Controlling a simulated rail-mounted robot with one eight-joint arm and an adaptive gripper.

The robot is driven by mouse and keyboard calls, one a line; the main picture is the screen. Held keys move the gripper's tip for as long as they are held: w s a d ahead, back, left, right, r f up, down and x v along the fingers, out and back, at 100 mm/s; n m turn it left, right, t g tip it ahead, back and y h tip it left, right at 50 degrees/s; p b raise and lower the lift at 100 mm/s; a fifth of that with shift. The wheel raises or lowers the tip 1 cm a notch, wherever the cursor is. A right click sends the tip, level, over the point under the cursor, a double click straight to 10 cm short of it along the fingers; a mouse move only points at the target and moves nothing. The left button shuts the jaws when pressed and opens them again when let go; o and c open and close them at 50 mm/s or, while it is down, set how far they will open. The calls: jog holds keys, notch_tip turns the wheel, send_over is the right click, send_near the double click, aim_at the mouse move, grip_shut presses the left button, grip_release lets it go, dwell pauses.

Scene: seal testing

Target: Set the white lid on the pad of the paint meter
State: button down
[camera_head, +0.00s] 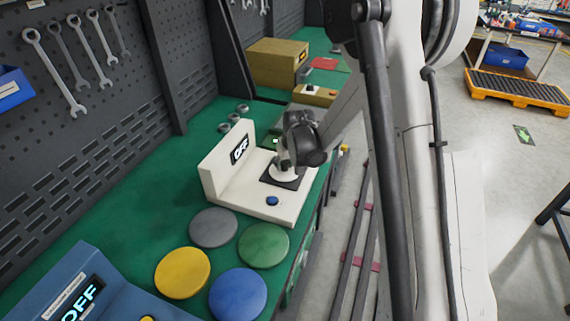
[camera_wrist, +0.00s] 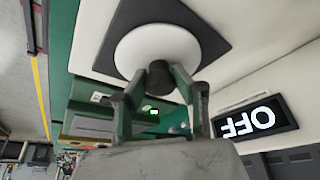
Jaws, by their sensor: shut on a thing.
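The white lid (camera_wrist: 150,50) is a round white disc with a dark knob (camera_wrist: 160,76). My gripper (camera_wrist: 160,82) is shut on the knob. The lid sits over the dark square pad (camera_wrist: 208,36) of the paint meter, close to it or touching; I cannot tell which. The paint meter (camera_head: 228,187) is a white device with an upright panel whose display (camera_head: 240,150) reads OFF, and a blue button (camera_head: 272,201) in front. In the head view my gripper (camera_head: 287,165) is above the pad (camera_head: 293,184) and partly hides the lid (camera_head: 284,174).
Grey (camera_head: 213,228), green (camera_head: 263,246), yellow (camera_head: 182,273) and blue (camera_head: 238,296) discs lie in front of the meter. A blue device (camera_head: 75,285) stands at the lower left. Small metal rings (camera_head: 233,117) and a yellow box (camera_head: 277,62) are farther back on the green bench.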

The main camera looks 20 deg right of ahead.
jog(key=c, duration=1.4)
grip_release()
jog(key=shift+f, duration=0.1)
jog(key=shift+r+p, duration=0.25)
jog(key=shift+p, duration=0.05)
jog(key=s+r+m+t, duration=0.1)
jog(key=s+r, duration=2)
jog(key=r, duration=0.3)
jog(key=shift+m+t+h, duration=0.3)
jog(key=shift+m+t, duration=0.1)
jog(key=shift+t, duration=0.5)
jog(key=shift+s, duration=7.55)
